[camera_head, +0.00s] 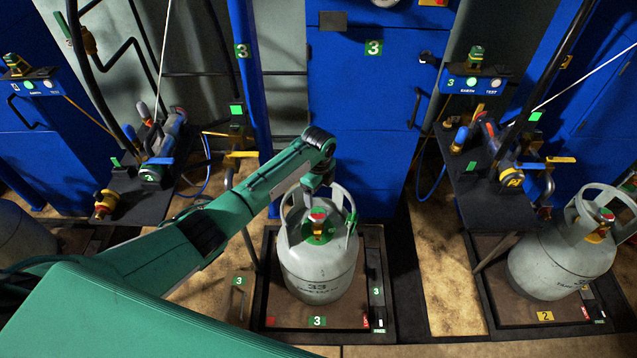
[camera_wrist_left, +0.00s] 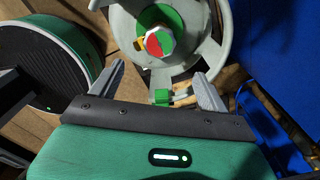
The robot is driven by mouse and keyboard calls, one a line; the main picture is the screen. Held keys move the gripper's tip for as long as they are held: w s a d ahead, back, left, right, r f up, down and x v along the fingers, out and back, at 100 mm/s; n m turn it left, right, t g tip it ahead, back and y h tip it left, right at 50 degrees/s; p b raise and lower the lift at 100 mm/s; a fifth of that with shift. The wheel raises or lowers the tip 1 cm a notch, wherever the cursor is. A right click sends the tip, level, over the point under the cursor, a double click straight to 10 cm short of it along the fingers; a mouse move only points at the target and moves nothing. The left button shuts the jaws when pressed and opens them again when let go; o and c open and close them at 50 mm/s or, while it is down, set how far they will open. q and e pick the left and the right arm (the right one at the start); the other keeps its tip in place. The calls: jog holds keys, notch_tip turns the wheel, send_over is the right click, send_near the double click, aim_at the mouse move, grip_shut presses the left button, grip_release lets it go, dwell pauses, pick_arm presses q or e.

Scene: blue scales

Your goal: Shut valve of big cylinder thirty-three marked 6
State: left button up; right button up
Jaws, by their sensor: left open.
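The big grey cylinder (camera_head: 319,272), marked 33, stands upright on a scale platform (camera_head: 290,315) with a green 3 label. I see no 6 on it. Its valve (camera_head: 317,217), with a red and white top over a green part, sits inside the collar. The left wrist view shows the valve (camera_wrist_left: 159,41) from close above. My left gripper (camera_head: 314,184) is at the collar's far side, partly hidden by my arm. In the left wrist view the left gripper (camera_wrist_left: 160,80) is open, its fingers apart near the collar, with the valve beyond them. My right gripper is not in view.
A second grey cylinder (camera_head: 563,256) stands at right on a platform labelled 2. Black shelves with valve fittings (camera_head: 152,150) flank the middle station. A blue cabinet (camera_head: 365,110) stands behind. Hoses and rods cross at left and right.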

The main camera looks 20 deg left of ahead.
pick_arm(q)
notch_tip(320, 180, up, 3)
jog(key=shift+f, duration=0.1)
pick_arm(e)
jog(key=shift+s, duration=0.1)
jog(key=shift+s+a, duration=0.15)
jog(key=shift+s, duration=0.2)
pick_arm(q)
jog(key=shift+s+d, duration=0.1)
